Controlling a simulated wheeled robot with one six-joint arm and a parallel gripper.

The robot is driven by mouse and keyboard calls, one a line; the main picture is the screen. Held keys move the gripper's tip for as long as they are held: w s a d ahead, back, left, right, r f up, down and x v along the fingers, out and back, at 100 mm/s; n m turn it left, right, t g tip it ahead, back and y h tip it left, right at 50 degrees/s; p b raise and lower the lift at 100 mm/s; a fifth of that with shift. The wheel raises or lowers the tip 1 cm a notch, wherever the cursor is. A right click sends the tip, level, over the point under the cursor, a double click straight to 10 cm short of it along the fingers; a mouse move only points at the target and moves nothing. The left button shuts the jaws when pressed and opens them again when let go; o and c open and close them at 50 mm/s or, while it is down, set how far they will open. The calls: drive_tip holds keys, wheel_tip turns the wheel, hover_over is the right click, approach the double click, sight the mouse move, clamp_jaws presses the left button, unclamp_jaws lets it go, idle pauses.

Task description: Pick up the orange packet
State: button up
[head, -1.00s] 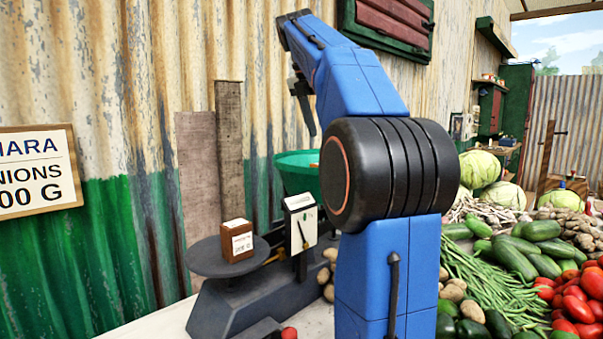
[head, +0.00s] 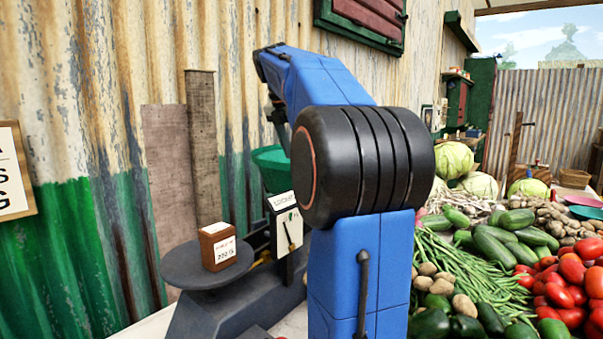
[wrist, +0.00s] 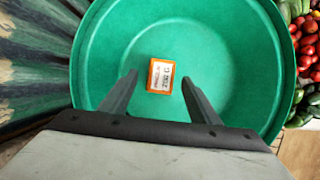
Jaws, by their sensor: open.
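The orange packet (wrist: 161,76) is a small box with a white printed label. In the wrist view it lies on the floor of a round green pan (wrist: 220,35). My gripper (wrist: 159,85) is open and empty, with its two fingers pointing into the pan, one to each side of the packet in the picture. I cannot tell how far above the packet the fingertips are. In the head view the green pan (head: 272,165) shows only in part behind my arm. The packet is hidden there.
A balance scale has a dark plate (head: 188,268) carrying a brown block (head: 217,247) with a white label. The dial box (head: 287,228) stands beside the pan. Corrugated wall (head: 75,130) rises close behind. Vegetables (head: 500,250) are heaped at the right. The pan's rim surrounds my fingers.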

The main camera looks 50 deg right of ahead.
drive_tip(key=shift+x, duration=3.65)
drive_tip(key=shift+d, duration=0.1)
drive_tip(key=shift+c, duration=0.3)
drive_tip(key=shift+r, duration=0.1)
drive_tip(key=c, duration=1.2)
